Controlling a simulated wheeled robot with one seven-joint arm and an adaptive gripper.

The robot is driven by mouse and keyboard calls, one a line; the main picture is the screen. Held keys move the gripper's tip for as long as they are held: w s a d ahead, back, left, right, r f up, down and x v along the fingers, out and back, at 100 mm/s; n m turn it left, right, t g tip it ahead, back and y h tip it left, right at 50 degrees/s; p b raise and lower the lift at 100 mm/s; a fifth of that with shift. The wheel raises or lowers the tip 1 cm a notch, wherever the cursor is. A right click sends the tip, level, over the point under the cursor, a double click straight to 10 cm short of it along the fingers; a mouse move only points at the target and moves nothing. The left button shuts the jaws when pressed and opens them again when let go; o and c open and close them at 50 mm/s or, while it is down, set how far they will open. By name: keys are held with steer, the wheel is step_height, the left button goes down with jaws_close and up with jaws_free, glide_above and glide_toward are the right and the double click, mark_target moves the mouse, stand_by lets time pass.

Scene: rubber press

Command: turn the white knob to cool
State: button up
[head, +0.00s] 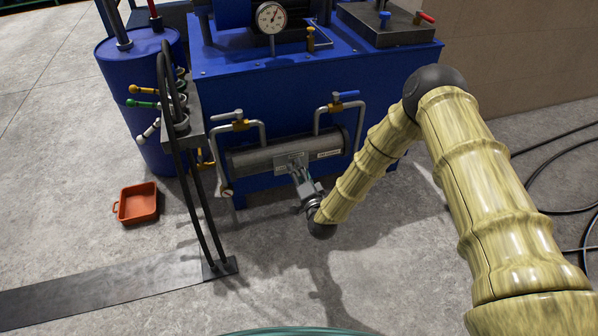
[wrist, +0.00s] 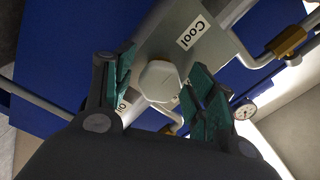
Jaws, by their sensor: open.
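My gripper (wrist: 160,75) is open, with one green-padded finger on either side of the knob. Small gaps show between pads and knob, so I see no firm contact. In the head view my gripper (head: 298,174) is at the cylinder's front and hides the knob. I cannot read the knob's setting.
A post with hoses (head: 200,200) stands to the left. A blue drum (head: 120,75) and an orange tray (head: 137,203) are farther left. The floor in front is mostly clear.

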steer(key=v, duration=1.1)
steer(key=shift+s, duration=0.2)
steer(key=s+d+f+n+g+h, duration=0.1)
steer(key=s+d+f+n+g, duration=0.35)
steer(key=s, duration=0.45)
steer(key=s+d+f+n+g+h, duration=0.1)
steer(key=s+d+f+n+g, duration=0.15)
steer(key=s+f+g, duration=0.45)
steer(key=s+d+f+n+g+h, duration=0.1)
steer(key=s+d+g+h, duration=0.15)
steer(key=s+d, duration=0.65)
steer(key=s+d+n+g+h, duration=0.1)
steer(key=s+d+g, duration=0.2)
steer(key=s, duration=1.2)
step_height(320, 180, up, 29)
steer(key=p, duration=2.9)
steer(key=shift+d+p, duration=0.2)
steer(key=shift+p, duration=0.1)
